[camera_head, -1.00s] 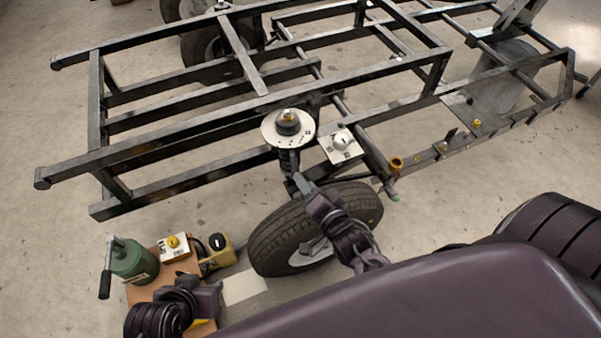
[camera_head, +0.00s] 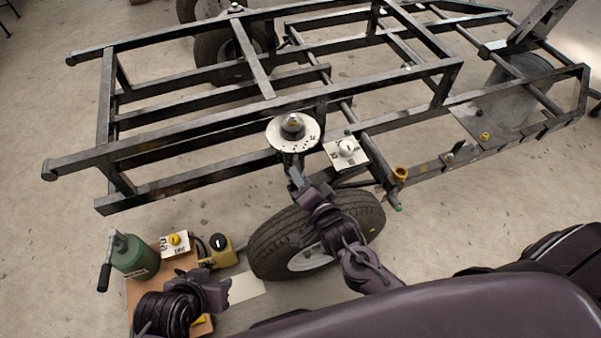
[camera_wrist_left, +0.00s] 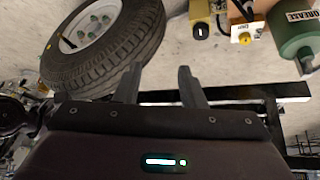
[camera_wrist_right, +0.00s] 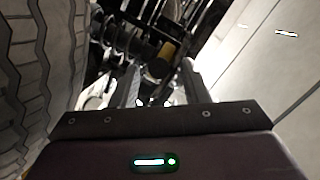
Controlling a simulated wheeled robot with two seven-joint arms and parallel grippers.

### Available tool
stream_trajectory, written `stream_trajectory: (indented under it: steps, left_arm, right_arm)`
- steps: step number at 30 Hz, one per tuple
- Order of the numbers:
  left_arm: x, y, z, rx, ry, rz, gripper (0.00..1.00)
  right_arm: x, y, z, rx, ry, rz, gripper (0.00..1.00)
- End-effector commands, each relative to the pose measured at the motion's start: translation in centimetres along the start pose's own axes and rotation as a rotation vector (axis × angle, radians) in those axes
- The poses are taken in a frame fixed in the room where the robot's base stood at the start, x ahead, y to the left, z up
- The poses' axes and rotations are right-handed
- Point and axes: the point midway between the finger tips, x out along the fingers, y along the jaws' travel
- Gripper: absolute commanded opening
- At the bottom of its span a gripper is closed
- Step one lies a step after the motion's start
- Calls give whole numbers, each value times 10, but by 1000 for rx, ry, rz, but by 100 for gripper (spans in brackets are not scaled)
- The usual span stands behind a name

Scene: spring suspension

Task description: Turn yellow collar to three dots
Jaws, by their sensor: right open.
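A round white disc (camera_head: 281,134) with dark marks and a dark cap sits on top of the suspension unit beside the frame. In the right wrist view, a dull yellow band (camera_wrist_right: 166,50) shows on a dark cylinder just beyond the fingers; it may be the yellow collar, and its dots cannot be made out. My right gripper (camera_head: 296,176) is below the disc, above the tyre; its fingers (camera_wrist_right: 160,82) are apart with the yellow band ahead of them. My left gripper (camera_head: 222,293) is low at the left by the wooden board; its fingers (camera_wrist_left: 158,82) are apart and empty.
The tyre (camera_head: 272,247) stands close below my right gripper. The black metal frame (camera_head: 180,137) fills the space behind. A white plate with a knob (camera_head: 346,149) is right of the disc. A green grease canister (camera_head: 134,256) and yellow box (camera_head: 220,252) are at the left.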

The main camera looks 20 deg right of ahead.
Motion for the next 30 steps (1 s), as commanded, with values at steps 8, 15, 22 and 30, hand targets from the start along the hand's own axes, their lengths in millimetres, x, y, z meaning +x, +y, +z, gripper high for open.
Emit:
stream_trajectory:
  steps: [8, 15, 22, 30]
  left_arm:
    - [3, 14, -7, 19, 69, 28, 36]
    - [1, 15, -4, 27, 71, 30, 36]
    - [0, 15, -4, 26, 69, 30, 36]
    - [2, 15, -4, 21, 68, 31, 36]
  right_arm:
    - [33, 0, 0, 0, 0, 0, 41]
    - [36, 0, 0, 0, -1, 2, 41]
    - [36, 0, 0, 0, 0, 2, 22]
    - [36, 0, 0, 0, 0, 2, 0]
